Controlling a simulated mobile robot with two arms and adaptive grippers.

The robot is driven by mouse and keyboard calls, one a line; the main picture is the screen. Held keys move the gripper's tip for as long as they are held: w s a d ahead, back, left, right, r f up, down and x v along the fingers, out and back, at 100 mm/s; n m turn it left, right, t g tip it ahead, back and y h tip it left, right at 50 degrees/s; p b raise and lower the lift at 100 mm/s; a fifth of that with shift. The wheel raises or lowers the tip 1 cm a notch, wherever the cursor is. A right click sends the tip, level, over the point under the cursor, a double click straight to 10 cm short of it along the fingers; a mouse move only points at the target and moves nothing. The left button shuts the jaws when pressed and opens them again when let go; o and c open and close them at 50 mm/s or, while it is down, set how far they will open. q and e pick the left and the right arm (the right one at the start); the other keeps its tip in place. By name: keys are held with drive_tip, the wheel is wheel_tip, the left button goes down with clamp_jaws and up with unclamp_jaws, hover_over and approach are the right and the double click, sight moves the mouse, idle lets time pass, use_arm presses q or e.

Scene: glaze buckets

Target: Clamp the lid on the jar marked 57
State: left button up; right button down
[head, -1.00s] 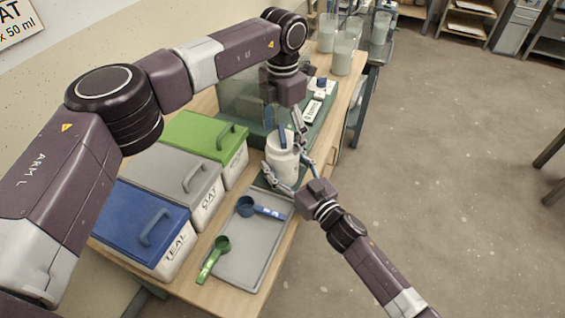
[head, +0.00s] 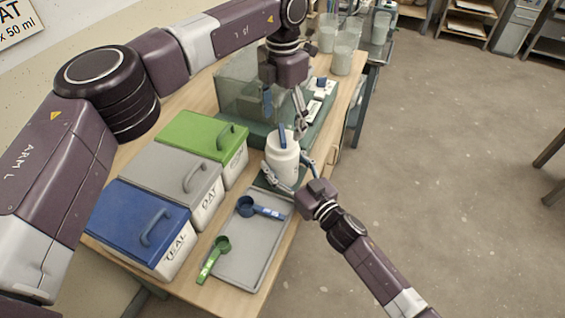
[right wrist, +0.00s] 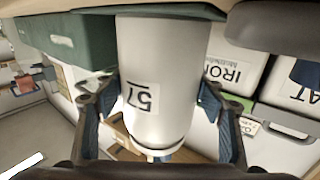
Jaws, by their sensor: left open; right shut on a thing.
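The white jar (head: 284,166) stands upright on the bench behind the grey tray. In the right wrist view the jar (right wrist: 180,60) bears a label marked 57 (right wrist: 143,97). A white lid (head: 276,140) sits on its top, with a blue piece (head: 283,134) standing up from it; I cannot tell whether the lid is clamped. My right gripper (head: 289,177) is shut on the jar, one finger on each side, as the right wrist view also shows (right wrist: 155,108). My left gripper (head: 285,104) is open and empty above the jar, fingers pointing down.
Bins with blue (head: 138,222), grey (head: 172,177) and green (head: 202,134) lids stand to the left. The grey tray (head: 243,258) holds a blue scoop (head: 258,208) and a green scoop (head: 214,260). A transparent box (head: 235,90) stands behind the jar.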

sight(283, 133)
use_arm(q)
wheel_tip(283, 133, up, 3)
drive_tip(key=n, duration=0.5)
drive_tip(key=shift+r, duration=0.2)
drive_tip(key=shift+f, duration=4)
drive_tip(key=c, duration=1.2)
drive_tip(key=o, duration=1.3)
drive_tip(key=shift+o, duration=0.2)
wheel_tip(283, 133, up, 12)
